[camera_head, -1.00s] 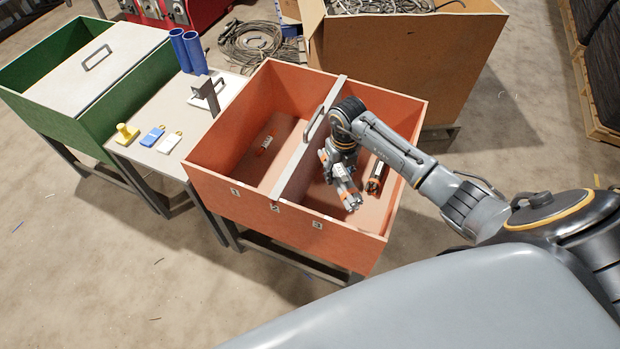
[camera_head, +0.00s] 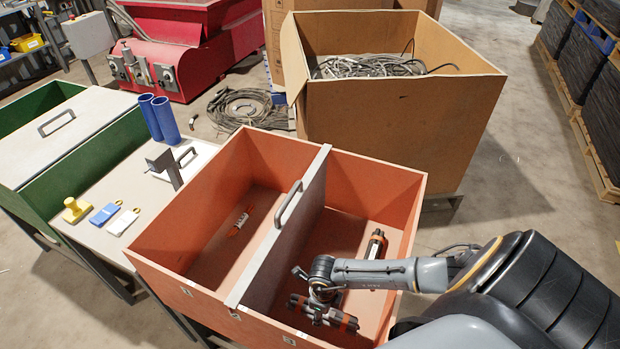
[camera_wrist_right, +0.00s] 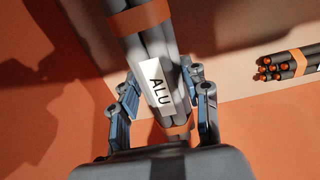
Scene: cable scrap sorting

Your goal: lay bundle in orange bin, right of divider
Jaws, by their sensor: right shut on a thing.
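The orange bin (camera_head: 190,285) has a grey divider (camera_head: 300,215) with a handle. My right gripper (camera_head: 322,306) is inside the compartment right of the divider, near its front. It is shut on a bundle of grey cables (camera_wrist_right: 150,45) with orange bands and a white ALU label (camera_wrist_right: 160,84). In the right wrist view the fingers are on both sides of this bundle. I cannot tell whether the bundle touches the bin floor. My left gripper is not in view.
A second bundle (camera_head: 375,245) lies further back in the same right compartment. A small labelled bundle (camera_head: 240,221) lies left of the divider. A large cardboard box (camera_head: 400,120) of cable stands behind the bin. A table with tags (camera_head: 105,213) is on the left.

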